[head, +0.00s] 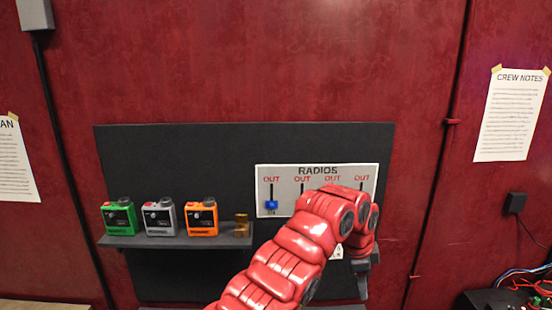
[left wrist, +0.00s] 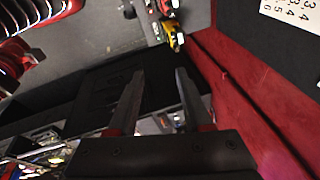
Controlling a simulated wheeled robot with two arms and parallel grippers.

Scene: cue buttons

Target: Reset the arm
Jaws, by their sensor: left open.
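My left arm, red and jointed, rises from the bottom of the head view and bends in front of the white "RADIOS" panel (head: 287,182). My left gripper (head: 363,288) hangs below the panel's right part, partly hidden by the wrist. In the left wrist view its two dark fingers (left wrist: 158,75) are apart, with nothing held between them. The panel has several slots marked "OUT". A blue slider (head: 271,205) sits low in the leftmost slot. The arm hides the lower parts of the other slots. My right gripper is in neither view.
A green radio (head: 119,217), a grey radio (head: 160,218) and an orange radio (head: 202,218) stand on a dark shelf (head: 175,241), with a small amber piece (head: 242,226) at its right end. Cables (head: 525,280) lie at the lower right. Red wall surrounds the dark board.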

